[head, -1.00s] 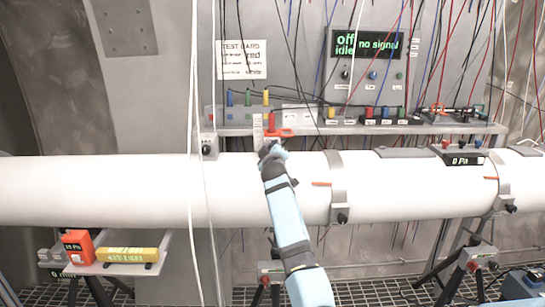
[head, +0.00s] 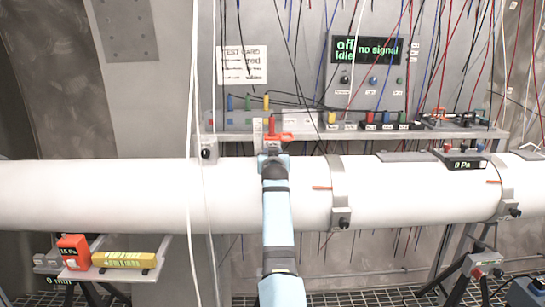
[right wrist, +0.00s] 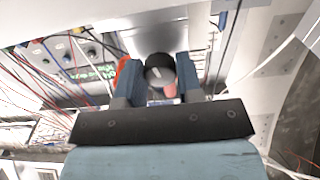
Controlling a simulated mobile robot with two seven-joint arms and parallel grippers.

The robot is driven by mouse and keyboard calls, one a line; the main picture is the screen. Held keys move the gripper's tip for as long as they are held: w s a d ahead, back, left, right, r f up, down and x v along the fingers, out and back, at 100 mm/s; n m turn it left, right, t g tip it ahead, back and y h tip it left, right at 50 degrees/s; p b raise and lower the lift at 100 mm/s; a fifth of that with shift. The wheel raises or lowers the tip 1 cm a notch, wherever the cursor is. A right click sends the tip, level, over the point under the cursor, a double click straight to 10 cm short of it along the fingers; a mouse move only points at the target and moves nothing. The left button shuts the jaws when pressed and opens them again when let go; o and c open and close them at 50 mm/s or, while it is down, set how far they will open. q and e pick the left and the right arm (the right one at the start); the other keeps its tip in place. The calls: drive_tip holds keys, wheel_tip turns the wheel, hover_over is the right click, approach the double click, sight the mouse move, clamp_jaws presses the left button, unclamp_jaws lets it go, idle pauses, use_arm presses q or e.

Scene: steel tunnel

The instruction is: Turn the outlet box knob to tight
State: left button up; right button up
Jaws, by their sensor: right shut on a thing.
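In the right wrist view a round black knob (right wrist: 160,72) with a pale pointer mark sits between the two fingers of my right gripper (right wrist: 159,75), which is shut on it. A small red-pink piece shows just below the knob. In the head view my right gripper (head: 272,157) is at the top of the white pipe, in front of a small fitting with an orange-red handle (head: 285,136). The gripper hides the knob and most of the box behind it there. I cannot read any tight mark. My left gripper is not in view.
The white pipe (head: 110,192) runs across the whole head view, with clamps (head: 341,195) on it. A shelf (head: 480,131) behind holds coloured terminals and cables. Several wires hang in front. A low shelf at left carries an orange meter (head: 73,252) and a yellow bar (head: 124,260).

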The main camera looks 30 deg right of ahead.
drive_tip(key=shift+m, duration=1.1)
drive_tip(key=o, duration=0.9)
drive_tip(key=shift+s, duration=0.15)
